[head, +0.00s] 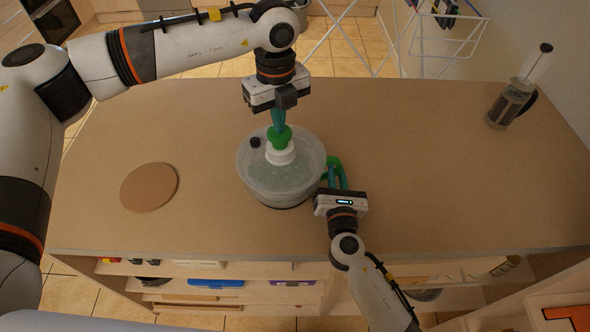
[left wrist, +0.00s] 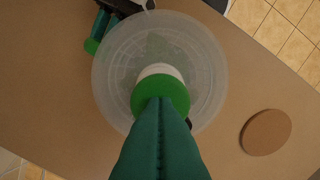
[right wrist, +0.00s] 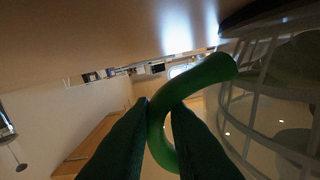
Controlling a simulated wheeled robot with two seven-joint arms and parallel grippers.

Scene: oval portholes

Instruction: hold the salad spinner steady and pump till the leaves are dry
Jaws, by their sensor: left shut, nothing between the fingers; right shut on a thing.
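The salad spinner (head: 262,183) is a translucent bowl with a clear lid, upright on the table. Its white pump stem with a green knob (head: 280,137) rises from the lid. My left gripper (head: 278,126) is shut and empty, its teal fingers pointing down at the top of the knob; I cannot tell if they touch it. The knob (left wrist: 160,95) also shows below the fingertips in the left wrist view. My right gripper (head: 333,183) is shut on the green side handle (head: 333,165), which curves between its fingers in the right wrist view (right wrist: 207,78). Leaves show only faintly through the lid.
A round cork mat (head: 149,187) lies left of the spinner. A French press (head: 513,100) stands at the back right corner. The table (head: 440,150) is clear right of the spinner. Open shelves (head: 215,285) run below the front edge, and a drying rack (head: 440,40) stands behind the table.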

